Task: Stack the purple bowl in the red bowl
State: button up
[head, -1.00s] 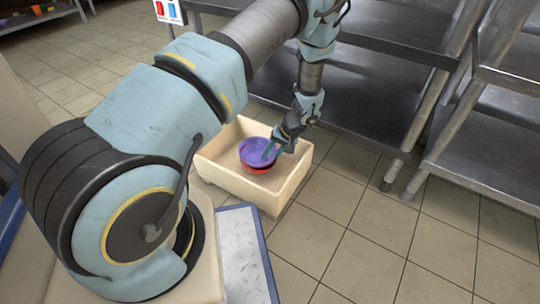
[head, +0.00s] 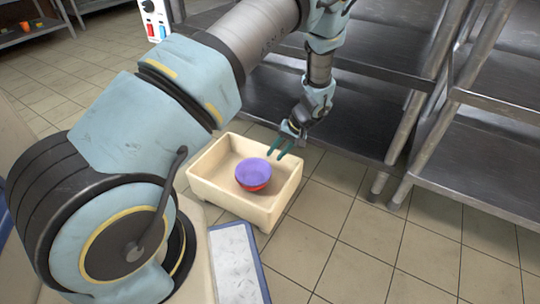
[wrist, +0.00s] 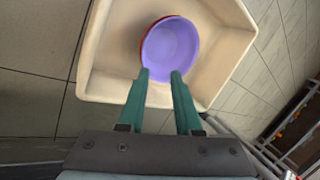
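The purple bowl (head: 253,171) sits nested in the red bowl (head: 257,187), with only a strip of red showing below its rim. Both are inside a cream bin. In the wrist view the purple bowl (wrist: 171,50) covers most of the red bowl (wrist: 145,33), whose edge shows at the left. My gripper (head: 278,150) is open and empty, above the bin's far right side and apart from the bowls. In the wrist view its green fingers (wrist: 161,75) stand apart, with nothing gripped between them.
The cream bin (head: 226,203) stands on the tiled floor and has free room around the bowls. Metal shelving (head: 345,130) stands behind it, with another rack (head: 480,150) at the right. A blue-edged plate (head: 237,265) lies in front.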

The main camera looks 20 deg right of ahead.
jog(key=shift+d+r, duration=0.1)
jog(key=shift+r, duration=0.15)
jog(key=a+r+n+g+h, duration=0.2)
jog(key=a+r+h, duration=0.1)
jog(key=a+r, duration=1.1)
jog(key=s+a+r+n+t+h, duration=0.1)
jog(key=s+a+r+h, duration=0.1)
jog(key=s+a+r, duration=0.8)
jog(key=a+r, duration=0.3)
jog(key=shift+t, duration=0.3)
jog(key=shift+r, duration=0.15)
notch_tip(320, 180, up, 43)
jog(key=p, duration=4.3)
